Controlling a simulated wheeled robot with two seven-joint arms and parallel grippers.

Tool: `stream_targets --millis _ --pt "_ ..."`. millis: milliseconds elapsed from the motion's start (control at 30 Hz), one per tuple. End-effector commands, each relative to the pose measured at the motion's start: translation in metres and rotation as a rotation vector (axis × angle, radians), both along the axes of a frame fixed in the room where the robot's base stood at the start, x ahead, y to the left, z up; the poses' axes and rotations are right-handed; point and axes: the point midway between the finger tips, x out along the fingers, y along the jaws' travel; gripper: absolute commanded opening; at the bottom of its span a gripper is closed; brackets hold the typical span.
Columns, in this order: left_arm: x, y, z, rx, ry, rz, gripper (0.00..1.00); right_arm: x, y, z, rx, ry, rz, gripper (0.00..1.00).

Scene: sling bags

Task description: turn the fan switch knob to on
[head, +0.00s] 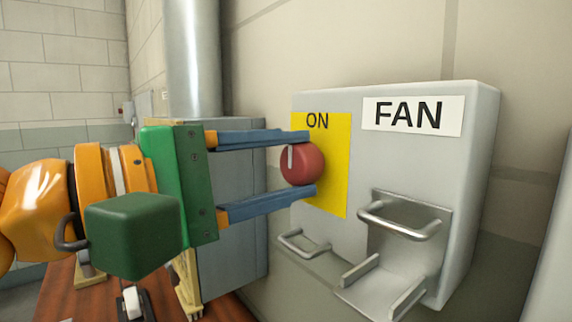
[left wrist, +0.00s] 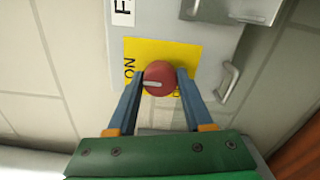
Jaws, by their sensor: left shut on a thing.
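The red fan switch knob (head: 302,163) sits on a yellow plate (head: 335,190) marked ON, on the front of a grey box labelled FAN (head: 470,180). A white mark on the knob points up toward ON in the head view. My left gripper (head: 308,165) has its blue fingers above and below the knob and is shut on it. In the left wrist view the knob (left wrist: 160,78) sits between both fingertips (left wrist: 161,82), its white mark pointing left toward the letters ON. The lower lettering of the plate is mostly hidden by the gripper. My right gripper is not in view.
Metal handles and a bracket (head: 400,240) stick out from the box, right of and below the knob. A grey pipe and cabinet (head: 230,210) stand behind my left gripper. A brown wooden surface (head: 65,290) lies at the lower left.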

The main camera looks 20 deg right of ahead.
Motion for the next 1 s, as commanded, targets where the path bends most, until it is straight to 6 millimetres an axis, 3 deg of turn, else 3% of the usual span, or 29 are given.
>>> stream_targets --millis 67,100,200,500,800,1000 --pt "0.0 0.0 0.001 -0.002 -0.004 0.002 0.0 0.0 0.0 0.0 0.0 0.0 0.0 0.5" --pt "0.0 0.0 0.001 -0.002 -0.004 0.002 0.59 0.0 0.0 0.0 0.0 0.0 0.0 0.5" --pt "0.0 0.0 0.001 -0.001 -0.002 0.001 0.81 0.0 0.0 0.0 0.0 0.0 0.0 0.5" --pt "-0.001 0.003 -0.001 -0.001 -0.002 0.001 0.81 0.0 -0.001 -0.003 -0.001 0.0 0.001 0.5" --pt "-0.02 0.058 -0.003 -0.003 -0.002 0.004 0.81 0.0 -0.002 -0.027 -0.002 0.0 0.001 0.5" --pt "-0.024 0.067 0.0 -0.001 -0.001 0.0 0.81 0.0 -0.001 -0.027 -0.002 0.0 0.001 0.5"
